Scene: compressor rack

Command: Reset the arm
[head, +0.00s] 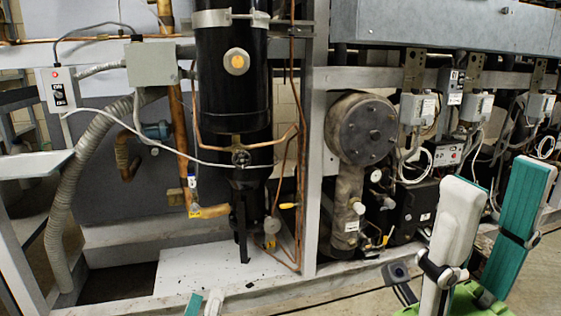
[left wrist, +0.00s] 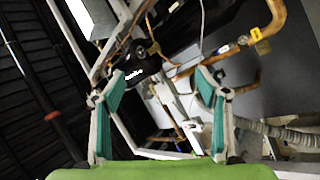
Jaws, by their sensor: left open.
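My right gripper (head: 496,172) is large at the lower right of the head view, with white and teal fingers pointing up. Its fingers are apart and nothing is between them. Neither gripper appears to touch the rack.
The compressor rack's grey post (head: 313,150) stands near the middle. A black cylinder (head: 233,75), copper pipes, a yellow-handled valve (head: 209,212) and a switch box (head: 59,90) with a red light are on the left. A round flanged vessel (head: 368,130) stands right of the post. Open floor shows lower right.

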